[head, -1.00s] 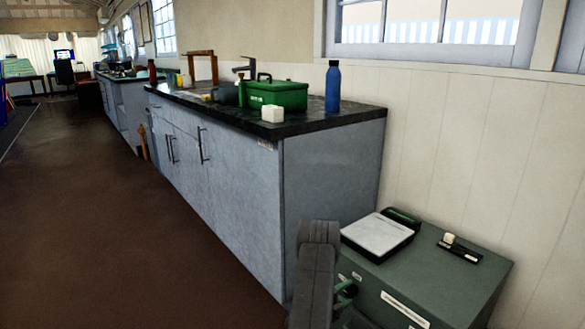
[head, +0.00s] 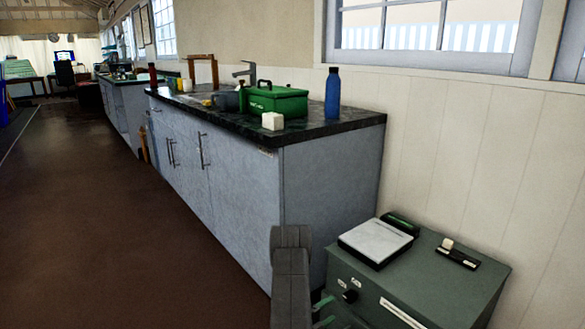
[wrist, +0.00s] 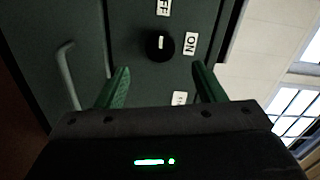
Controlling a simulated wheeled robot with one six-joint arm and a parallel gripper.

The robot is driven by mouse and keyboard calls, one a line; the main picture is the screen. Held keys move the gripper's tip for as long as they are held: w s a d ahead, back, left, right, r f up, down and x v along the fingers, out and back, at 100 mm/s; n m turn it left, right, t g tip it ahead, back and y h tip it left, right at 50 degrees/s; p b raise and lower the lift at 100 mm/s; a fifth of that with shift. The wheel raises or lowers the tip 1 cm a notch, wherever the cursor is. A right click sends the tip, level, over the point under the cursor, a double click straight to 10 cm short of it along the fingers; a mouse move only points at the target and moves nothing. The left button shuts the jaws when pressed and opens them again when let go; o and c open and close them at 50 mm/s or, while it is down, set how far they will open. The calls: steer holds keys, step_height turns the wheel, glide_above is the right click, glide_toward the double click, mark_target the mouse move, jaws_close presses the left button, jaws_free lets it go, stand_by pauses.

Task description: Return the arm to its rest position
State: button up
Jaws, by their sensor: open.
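My gripper (head: 324,311) is at the lower middle of the head view, left of the green-grey cabinet, with its green fingers partly cut by the frame edge. In the wrist view my gripper (wrist: 160,72) has its two green fingers apart with nothing between them. A round black knob (wrist: 160,45) with a small white mark lies ahead of the fingers on the cabinet front. It also shows in the head view (head: 350,296). The fingers look clear of the knob.
The green-grey cabinet (head: 480,290) carries a white-topped device (head: 376,240) and a black strip with a white block. A bent handle (wrist: 66,75) stands out from its front. A counter (head: 340,180) holds a green box and a blue bottle. The floor at left is clear.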

steer(key=p, duration=0.1)
glide_toward(347, 299)
steer(key=b+x, duration=0.4)
steer(key=x, duration=0.5)
steer(key=shift+w+d, duration=0.1)
steer(key=shift+d, duration=0.2)
steer(key=shift+a+r+m, duration=0.1)
steer(key=shift+a+m, duration=0.1)
steer(key=shift+m, duration=0.6)
steer(key=m, duration=0.3)
steer(key=shift+m, duration=0.4)
steer(key=m, duration=0.3)
steer(key=shift+m, duration=0.4)
steer(key=m+p, duration=0.1)
steer(key=m, duration=0.3)
steer(key=shift+r+m, duration=0.1)
steer(key=shift+m, duration=0.2)
steer(key=shift+m+p, duration=0.55)
steer(key=shift+m, duration=1.45)
